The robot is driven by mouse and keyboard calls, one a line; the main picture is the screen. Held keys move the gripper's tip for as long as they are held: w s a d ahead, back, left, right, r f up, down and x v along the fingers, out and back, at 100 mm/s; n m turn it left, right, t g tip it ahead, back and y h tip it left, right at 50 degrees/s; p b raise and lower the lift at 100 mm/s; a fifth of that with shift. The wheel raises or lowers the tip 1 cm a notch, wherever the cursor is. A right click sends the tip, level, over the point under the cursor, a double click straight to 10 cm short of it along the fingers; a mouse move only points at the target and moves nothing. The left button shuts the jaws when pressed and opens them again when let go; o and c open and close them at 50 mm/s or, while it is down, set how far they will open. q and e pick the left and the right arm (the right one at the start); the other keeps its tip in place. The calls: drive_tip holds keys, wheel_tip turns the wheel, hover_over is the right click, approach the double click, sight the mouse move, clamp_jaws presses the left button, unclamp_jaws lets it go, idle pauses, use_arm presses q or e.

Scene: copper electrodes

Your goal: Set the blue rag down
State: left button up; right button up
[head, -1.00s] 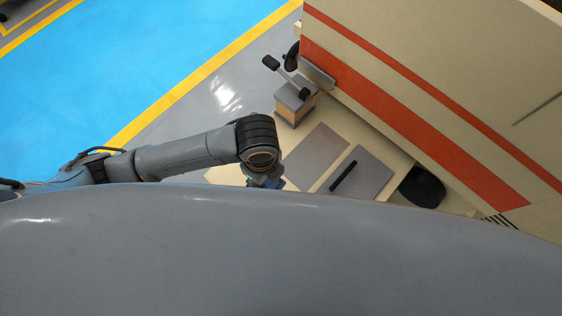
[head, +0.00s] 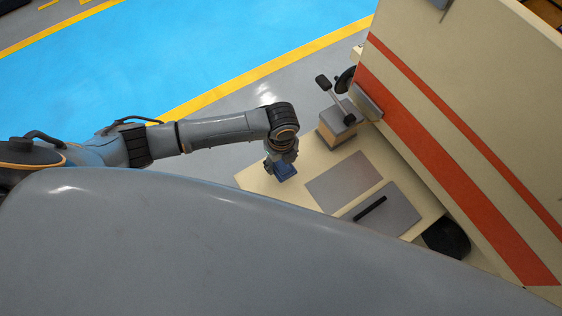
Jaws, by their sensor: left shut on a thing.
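The blue rag (head: 286,173) is a small dark blue piece at the end of my left arm, over the left part of the cream worktop (head: 258,181). My left gripper (head: 279,167) points down and is shut on the rag. Whether the rag touches the worktop, I cannot tell. My right gripper is not in view.
A flat grey plate (head: 344,180) lies right of the rag. Beside it is a grey panel with a black bar (head: 370,208). My own grey body covers the lower picture.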

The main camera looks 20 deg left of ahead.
sight(281, 164)
use_arm(q)
drive_tip(key=shift+w+a+f, duration=0.15)
drive_tip(key=shift+w+f, duration=0.25)
drive_tip(key=shift+f, duration=0.1)
wheel_tip(281, 164, down, 3)
drive_tip(key=shift+w+a+f, duration=0.1)
drive_tip(key=shift+w, duration=0.05)
drive_tip(key=shift+f, duration=0.1)
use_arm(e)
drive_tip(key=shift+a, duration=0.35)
use_arm(q)
drive_tip(key=shift+f, duration=0.2)
drive_tip(key=o, duration=1)
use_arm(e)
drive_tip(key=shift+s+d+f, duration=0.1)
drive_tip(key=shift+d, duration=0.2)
